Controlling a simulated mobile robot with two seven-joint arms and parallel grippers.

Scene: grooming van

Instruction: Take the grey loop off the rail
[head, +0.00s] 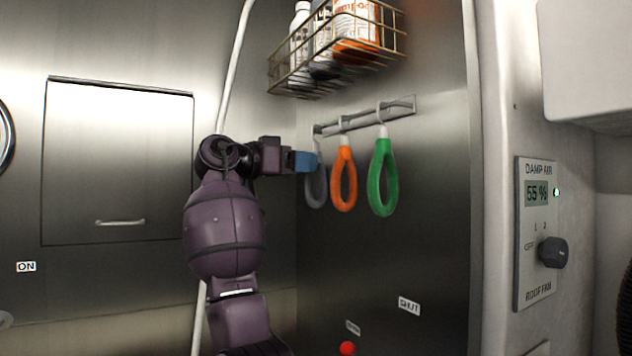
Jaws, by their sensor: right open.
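The grey loop (316,190) hangs from the left end of the rail (395,112) on the metal wall. The orange loop (343,190) hangs close to its right, and the green loop (382,188) hangs further right. My right gripper (306,162), with blue fingertips, is open and reaches from the left to the upper part of the grey loop. It hides part of that loop. I cannot tell whether the fingers are around the loop or only in front of it. My left gripper is not in view.
A wire basket (345,62) with bottles sits on the wall above the rail. A flat cabinet door (118,165) is at left. A fan control panel (536,232) is at right. A red button (347,348) is low on the wall.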

